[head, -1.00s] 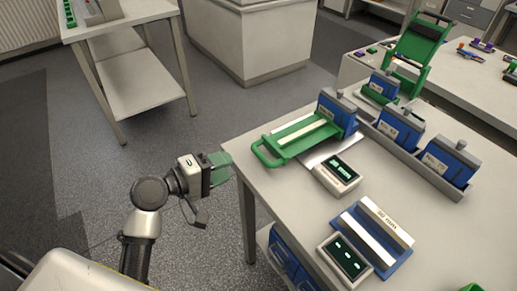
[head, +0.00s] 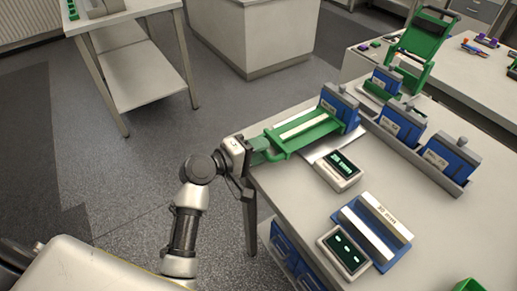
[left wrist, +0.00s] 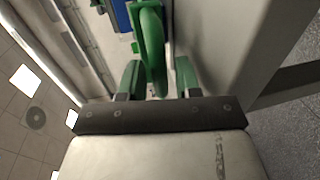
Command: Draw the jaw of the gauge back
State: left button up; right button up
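The gauge's green jaw (head: 300,136), with a pale strip along its top, lies at the table's left edge. Its far end is at a blue block (head: 341,104). Its loop handle (head: 270,155) faces my left gripper (head: 259,151). In the left wrist view the green handle (left wrist: 152,45) stands between the two green fingers of my left gripper (left wrist: 157,76), with gaps showing on both sides. The gripper is open around the handle. A display box (head: 338,170) with lit green text stands beside the jaw. My right gripper is not visible.
Several blue blocks stand in a grey rack (head: 440,173) behind. A blue-and-silver fixture (head: 372,232) and a second display (head: 344,252) are at the front. A green piece (head: 468,285) shows at the bottom edge. The floor left of the table is clear.

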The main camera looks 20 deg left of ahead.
pick_arm(q)
grip_shut()
jog(key=s+a, duration=0.2)
jog(key=s, duration=0.1)
jog(key=shift+a+f+p, duration=0.1)
jog(key=shift+a+p, duration=0.05)
jog(key=shift+p, duration=0.25)
jog(key=shift+c, duration=0.3)
grip_release()
jog(key=shift+s, duration=0.1)
jog(key=shift+o, duration=1.4)
jog(key=shift+s+a, duration=0.1)
jog(key=shift+a, duration=0.05)
